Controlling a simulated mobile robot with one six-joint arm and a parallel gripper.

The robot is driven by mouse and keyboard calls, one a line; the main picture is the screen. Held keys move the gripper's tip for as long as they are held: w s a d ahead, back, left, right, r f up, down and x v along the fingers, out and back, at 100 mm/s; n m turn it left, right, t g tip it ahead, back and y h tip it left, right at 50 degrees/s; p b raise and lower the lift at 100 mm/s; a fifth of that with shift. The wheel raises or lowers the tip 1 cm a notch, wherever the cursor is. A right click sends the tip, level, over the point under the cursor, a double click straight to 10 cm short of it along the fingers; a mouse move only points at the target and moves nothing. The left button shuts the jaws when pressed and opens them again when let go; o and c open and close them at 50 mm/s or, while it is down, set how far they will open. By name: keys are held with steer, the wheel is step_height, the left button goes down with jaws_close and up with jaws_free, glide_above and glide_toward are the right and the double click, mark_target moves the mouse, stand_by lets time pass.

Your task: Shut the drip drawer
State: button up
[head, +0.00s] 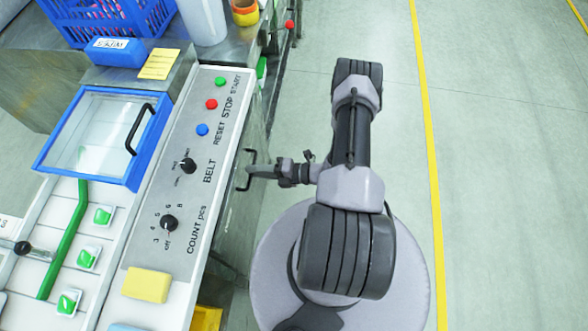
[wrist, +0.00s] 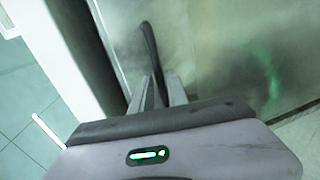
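The drip drawer's dark bar handle (head: 249,170) stands out from the steel side of the machine, below the control panel. In the wrist view the handle (wrist: 150,45) runs down between my two fingers against a brushed steel front (wrist: 200,50). My gripper (head: 257,171) is at the handle, with its fingers (wrist: 160,82) close on both sides of the bar, and looks shut on it. The drawer's edges are mostly hidden from above, so I cannot tell how far it stands out.
The control panel (head: 190,165) with knobs and coloured buttons lies above the handle. A blue-framed clear lid (head: 105,135) and a yellow block (head: 147,285) are on the machine top. Open grey floor (head: 500,150) with a yellow line lies to the right.

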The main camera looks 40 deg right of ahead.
steer(key=p+v, duration=0.2)
steer(key=v, duration=1.3)
steer(key=shift+s+d, duration=0.2)
steer(key=shift+s, duration=0.15)
steer(key=w+a+r+n+g, duration=0.2)
steer(key=w+r+n+g, duration=0.1)
steer(key=r+n, duration=0.45)
steer(key=w+a+r+n+g, duration=0.2)
steer(key=r+n+g, duration=0.2)
steer(key=r+n, duration=0.3)
steer(key=w+a+r+n+g, duration=0.25)
steer(key=r+n, duration=0.35)
steer(key=r, duration=0.3)
steer(key=s+a+r+n+t+h, duration=0.1)
steer(key=s+a+r+n+h, duration=0.2)
steer(key=a+r+n, duration=0.4)
steer(key=s+a+r+n+t+h, duration=0.2)
steer(key=s+a+r+n+h, duration=0.2)
steer(key=a+r+n, duration=0.4)
step_height(320, 180, up, 4)
steer(key=s+n, duration=0.1)
steer(key=n, duration=0.5)
steer(key=shift+s+a+n+h, duration=0.25)
steer(key=shift+s+n+h, duration=0.05)
steer(key=shift+n, duration=0.05)
